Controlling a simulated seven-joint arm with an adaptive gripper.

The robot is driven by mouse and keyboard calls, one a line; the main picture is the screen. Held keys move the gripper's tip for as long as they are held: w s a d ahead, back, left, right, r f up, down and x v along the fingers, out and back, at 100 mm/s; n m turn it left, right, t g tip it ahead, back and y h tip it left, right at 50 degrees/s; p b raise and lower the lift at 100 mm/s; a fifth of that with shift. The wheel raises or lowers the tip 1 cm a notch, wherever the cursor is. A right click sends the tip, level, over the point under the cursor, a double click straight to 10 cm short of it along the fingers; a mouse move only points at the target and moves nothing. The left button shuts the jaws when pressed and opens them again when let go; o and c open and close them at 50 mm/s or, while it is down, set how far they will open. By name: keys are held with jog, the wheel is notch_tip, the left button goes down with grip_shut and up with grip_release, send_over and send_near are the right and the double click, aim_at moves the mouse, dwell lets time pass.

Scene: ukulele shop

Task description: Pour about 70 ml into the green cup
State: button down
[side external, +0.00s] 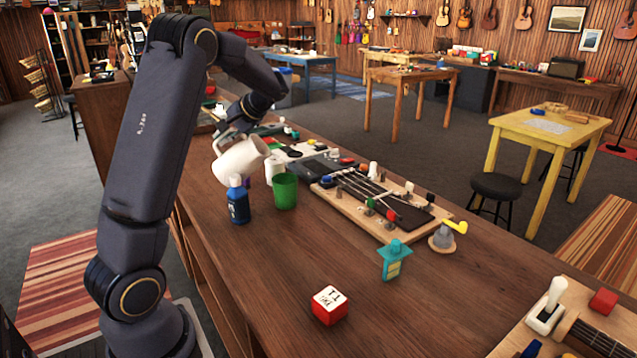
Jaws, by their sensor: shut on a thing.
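The green cup (285,192) stands upright on the wooden workbench. A white jug (238,161) is tilted in the air up and left of the cup, with its mouth end toward the cup. My gripper (226,137) is shut on the jug, at its handle side, and is partly hidden by the arm and jug. The jug's inside and the cup's inside cannot be seen well. I see no stream of liquid between them.
A blue bottle (238,202) stands close to the cup's left, below the jug. A white container (273,168) is behind the cup. A wooden board with strings (385,202) lies right. A teal-and-yellow object (394,260) and red-white block (329,305) stand nearer, with clear bench around them.

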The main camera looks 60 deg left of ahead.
jog(key=shift+w+d+f, duration=0.1)
jog(key=shift+w+f, duration=0.1)
jog(key=shift+w+d+r+m+g+y, duration=0.15)
jog(key=shift+w+d+m+g+y, duration=0.35)
jog(key=shift+w+g+y, duration=0.45)
jog(key=shift+w+d+g+y, duration=0.15)
jog(key=shift+d+g+y, duration=0.1)
jog(key=shift+g, duration=0.2)
jog(key=shift+w+d+r+g+y+p, duration=0.15)
jog(key=shift+w+d+r+y+p, duration=0.1)
jog(key=shift+w, duration=0.15)
jog(key=shift+w+d+r+g+y+p, duration=0.1)
jog(key=shift+w+d+r+g+y, duration=0.1)
jog(key=shift+w, duration=0.2)
jog(key=shift+w+d+r+m+g+y+p, duration=0.3)
jog(key=shift+w+d+p, duration=0.1)
jog(key=shift+w+p, duration=0.2)
dwell(0.9)
